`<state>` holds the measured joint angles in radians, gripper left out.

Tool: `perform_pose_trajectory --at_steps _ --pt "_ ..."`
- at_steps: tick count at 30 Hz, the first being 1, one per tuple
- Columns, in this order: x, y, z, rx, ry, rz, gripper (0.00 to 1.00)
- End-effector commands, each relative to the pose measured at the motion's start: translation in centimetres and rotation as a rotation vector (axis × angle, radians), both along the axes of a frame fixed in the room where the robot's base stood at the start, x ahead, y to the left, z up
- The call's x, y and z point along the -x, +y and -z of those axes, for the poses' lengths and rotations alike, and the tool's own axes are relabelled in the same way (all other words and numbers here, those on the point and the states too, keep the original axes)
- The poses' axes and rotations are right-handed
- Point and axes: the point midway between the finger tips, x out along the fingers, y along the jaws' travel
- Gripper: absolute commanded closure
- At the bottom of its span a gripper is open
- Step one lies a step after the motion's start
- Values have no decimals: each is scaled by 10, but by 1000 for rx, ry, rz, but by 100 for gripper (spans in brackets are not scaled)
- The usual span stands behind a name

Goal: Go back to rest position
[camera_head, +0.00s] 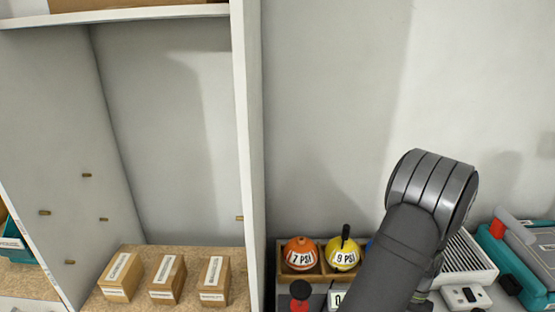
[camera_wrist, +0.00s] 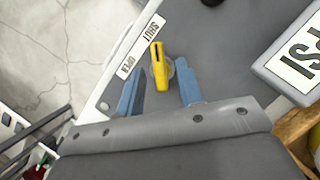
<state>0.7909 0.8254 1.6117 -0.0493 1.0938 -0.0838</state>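In the wrist view my gripper (camera_wrist: 159,72) is open, its two blue-grey fingers apart. A small yellow handle (camera_wrist: 158,66) on a round base shows between and beyond the fingertips, with gaps on both sides. Beside it a white label (camera_wrist: 140,46) reads OPEN and SHUT. In the head view my arm reaches in from the bottom right, and its dark links hide the gripper and the yellow handle.
A wooden tray (camera_head: 314,278) holds an orange gauge ball (camera_head: 301,247) and a yellow one (camera_head: 343,249). A shelf (camera_head: 246,150) with three small boxes is at left. Teal equipment (camera_head: 500,250) is at right.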

Motion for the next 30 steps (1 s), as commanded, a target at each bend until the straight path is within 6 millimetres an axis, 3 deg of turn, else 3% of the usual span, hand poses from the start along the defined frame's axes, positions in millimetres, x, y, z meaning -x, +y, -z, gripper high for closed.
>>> perform_pose_trajectory --at_steps 13,30 --pt "-1 4 -1 -1 2 -508 66" --pt "-1 3 -1 0 1 -588 66"
